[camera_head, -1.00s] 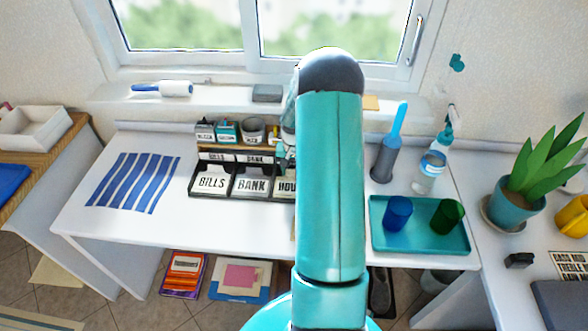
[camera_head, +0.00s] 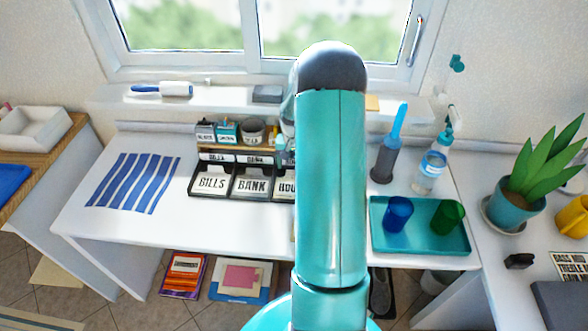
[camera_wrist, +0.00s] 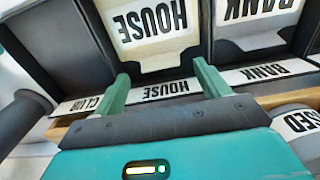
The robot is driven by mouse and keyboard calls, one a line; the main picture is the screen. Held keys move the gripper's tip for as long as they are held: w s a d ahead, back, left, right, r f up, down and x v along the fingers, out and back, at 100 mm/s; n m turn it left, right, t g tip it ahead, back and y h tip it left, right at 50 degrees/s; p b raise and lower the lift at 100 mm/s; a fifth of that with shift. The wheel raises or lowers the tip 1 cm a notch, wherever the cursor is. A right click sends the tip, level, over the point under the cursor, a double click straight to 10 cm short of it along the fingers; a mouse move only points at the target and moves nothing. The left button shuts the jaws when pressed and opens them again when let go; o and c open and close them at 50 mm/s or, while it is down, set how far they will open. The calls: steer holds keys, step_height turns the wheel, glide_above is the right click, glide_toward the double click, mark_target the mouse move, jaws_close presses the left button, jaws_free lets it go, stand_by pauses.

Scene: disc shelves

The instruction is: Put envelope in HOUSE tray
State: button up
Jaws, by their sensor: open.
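Nothing shows between the fingertips. A pale card marked HOUSE (camera_wrist: 150,20) stands in that tray, its lettering upside down in this view.
The BANK (camera_head: 251,185) and BILLS (camera_head: 212,183) cards stand in trays to the left. A dark rack with small cups (camera_head: 252,131) is behind. A teal tray (camera_head: 420,246) with two cups, a pump bottle (camera_head: 430,170) and a brush holder (camera_head: 383,165) stand to the right.

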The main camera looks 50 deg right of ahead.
step_height(320, 180, up, 9)
steer(key=s+a+r+n+t+h, duration=0.15)
steer(key=a+r+n, duration=0.25)
steer(key=a+r, duration=1.35)
steer(key=s+a+r+n+t, duration=0.2)
steer(key=s+a+n, duration=0.1)
steer(key=s+a, duration=0.4)
steer(key=s+a+r+n+t+y, duration=0.1)
steer(key=s+a+n+t, duration=0.1)
steer(key=s+a, duration=0.5)
steer(key=a+n, duration=0.1)
steer(key=a, duration=0.5)
steer(key=shift+r, duration=0.35)
